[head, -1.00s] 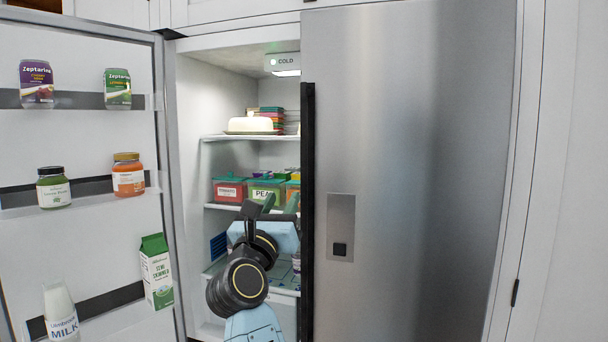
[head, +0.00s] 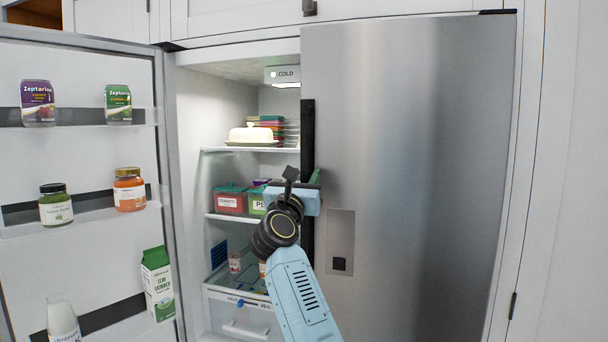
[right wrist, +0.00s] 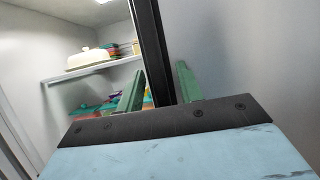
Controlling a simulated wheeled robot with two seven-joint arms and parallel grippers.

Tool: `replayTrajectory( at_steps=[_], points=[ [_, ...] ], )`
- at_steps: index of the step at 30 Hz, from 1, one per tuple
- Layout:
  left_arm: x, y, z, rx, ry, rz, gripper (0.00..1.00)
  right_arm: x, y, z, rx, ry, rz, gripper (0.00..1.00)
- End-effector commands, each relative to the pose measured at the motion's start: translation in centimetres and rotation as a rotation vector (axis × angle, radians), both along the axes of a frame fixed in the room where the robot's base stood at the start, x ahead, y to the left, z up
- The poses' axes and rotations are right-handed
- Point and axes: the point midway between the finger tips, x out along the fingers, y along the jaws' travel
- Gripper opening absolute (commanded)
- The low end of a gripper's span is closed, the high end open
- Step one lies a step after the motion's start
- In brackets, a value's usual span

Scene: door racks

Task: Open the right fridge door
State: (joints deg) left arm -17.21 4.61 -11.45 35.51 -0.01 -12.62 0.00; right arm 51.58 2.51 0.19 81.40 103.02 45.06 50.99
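The right fridge door (head: 420,160) is a tall brushed-steel panel that looks shut or nearly so. Its long black vertical handle (head: 308,125) runs along its left edge; the handle also shows in the right wrist view (right wrist: 153,50). My right gripper (head: 306,180) is at the handle, just above the height of the door's recessed panel. In the right wrist view its two green fingers (right wrist: 160,85) are apart, one on each side of the handle. A gap shows between the right finger and the handle; contact on the left is unclear. My left gripper is out of view.
The left fridge door (head: 85,150) stands open, its shelves holding cans, jars and a carton (head: 157,283). Inside the fridge are a butter dish (head: 252,136), labelled boxes (head: 230,199) and a drawer (head: 237,320). A white wall panel (head: 565,180) stands at right.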

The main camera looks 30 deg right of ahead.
Motion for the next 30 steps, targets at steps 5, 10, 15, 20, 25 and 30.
replayTrajectory(
  at_steps=[5,10,15,20,25,30],
  points=[
    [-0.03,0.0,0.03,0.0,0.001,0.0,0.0,0.12,-0.12,0.06,0.0,0.0,0.0,0.36],
    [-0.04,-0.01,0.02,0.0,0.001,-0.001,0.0,0.1,-0.1,0.05,-0.001,0.001,0.0,0.28],
    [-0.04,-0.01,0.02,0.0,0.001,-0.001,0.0,0.09,-0.1,0.04,-0.001,0.001,0.0,0.06],
    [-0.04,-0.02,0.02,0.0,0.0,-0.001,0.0,0.08,-0.09,0.04,-0.001,0.001,0.0,0.0],
    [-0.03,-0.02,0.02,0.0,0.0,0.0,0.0,0.1,-0.08,0.03,-0.001,0.001,0.0,0.0],
    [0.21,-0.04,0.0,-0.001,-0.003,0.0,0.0,0.34,-0.01,0.03,-0.001,0.001,0.008,0.0]
  ],
)
